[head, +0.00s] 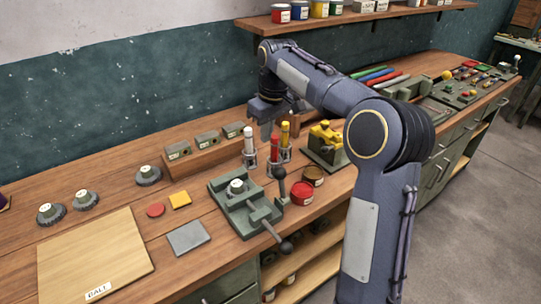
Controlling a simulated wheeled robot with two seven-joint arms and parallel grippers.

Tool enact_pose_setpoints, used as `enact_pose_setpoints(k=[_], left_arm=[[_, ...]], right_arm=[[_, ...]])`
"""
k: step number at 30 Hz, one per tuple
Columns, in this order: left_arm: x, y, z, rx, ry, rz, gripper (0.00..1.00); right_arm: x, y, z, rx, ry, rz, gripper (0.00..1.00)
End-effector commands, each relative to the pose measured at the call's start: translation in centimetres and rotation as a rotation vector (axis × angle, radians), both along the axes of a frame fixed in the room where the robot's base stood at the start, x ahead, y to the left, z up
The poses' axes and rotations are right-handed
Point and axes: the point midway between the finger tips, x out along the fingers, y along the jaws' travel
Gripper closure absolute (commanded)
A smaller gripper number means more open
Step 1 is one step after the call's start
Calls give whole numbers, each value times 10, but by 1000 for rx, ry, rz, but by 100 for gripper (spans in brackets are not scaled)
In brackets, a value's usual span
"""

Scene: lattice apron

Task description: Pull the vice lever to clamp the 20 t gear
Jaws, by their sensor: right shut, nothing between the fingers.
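A green-grey vice (228,209) stands near the bench's front edge. A white-topped part (237,186), which looks like a gear hub, sits between its jaws; its label is too small to read. A dark bar with a ball knob (286,246) sticks out over the front edge. An upright lever with a dark knob (280,173) rises at the vice's right side. My right gripper (266,130) is shut and empty, pointing down behind the red and yellow tubes, apart from the vice and its levers. My left gripper is not in view.
Three gears, one of them the dark gear (148,176), lie at left near a pale board (95,255). A wooden block (205,155) carries small green blocks. Red (247,142) and yellow tubes stand in holders behind the vice. A red tin (302,193) stands right of the vice.

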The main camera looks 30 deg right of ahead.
Motion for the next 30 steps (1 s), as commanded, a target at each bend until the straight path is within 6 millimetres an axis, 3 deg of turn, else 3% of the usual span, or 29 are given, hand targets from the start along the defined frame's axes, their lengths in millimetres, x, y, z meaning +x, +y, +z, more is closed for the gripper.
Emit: enact_pose_setpoints(k=[11,25,30], left_arm=[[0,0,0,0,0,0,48],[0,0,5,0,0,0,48],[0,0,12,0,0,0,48]], right_arm=[[1,1,-9,1,1,-1,100],[11,8,-99,1,4,0,100],[-12,1,-92,1,-3,-1,100]])
